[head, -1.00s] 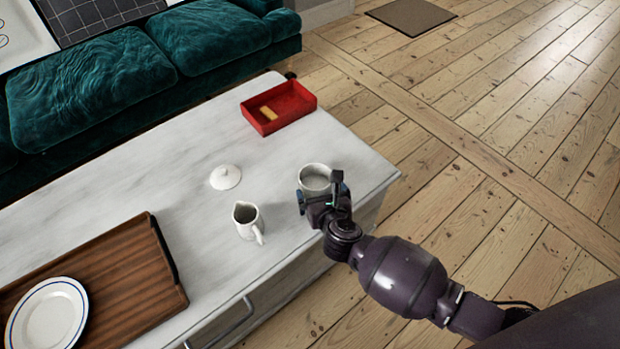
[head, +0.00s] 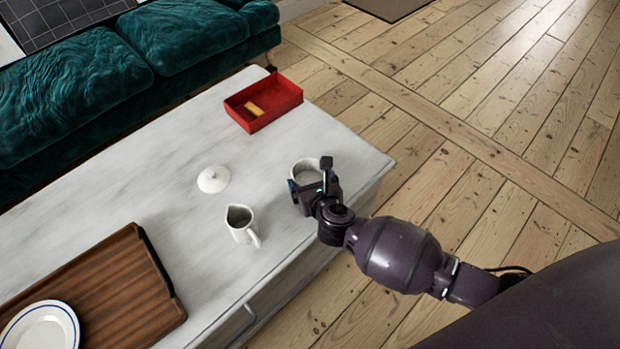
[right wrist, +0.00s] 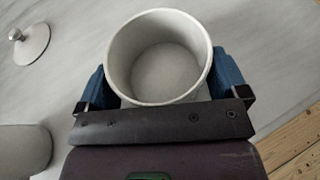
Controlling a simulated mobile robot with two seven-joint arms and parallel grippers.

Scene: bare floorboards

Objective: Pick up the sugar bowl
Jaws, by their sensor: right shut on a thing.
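The sugar bowl (head: 305,170) is a round white open bowl near the table's right end. It stands upright, and it also shows in the right wrist view (right wrist: 158,72), where it looks empty. My right gripper (head: 309,177) is shut on it, with a blue-padded finger on each side of its wall. Whether its base touches the table is hidden by the gripper. A white lid with a knob (head: 213,180) lies apart on the table to the left. My left gripper is not in view.
A white jug (head: 242,225) stands left of the bowl. A red tray (head: 282,108) with a small yellow item is behind it. A wooden tray (head: 110,285) with a blue-rimmed plate (head: 42,328) is at the left. A green sofa (head: 185,40) borders the table.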

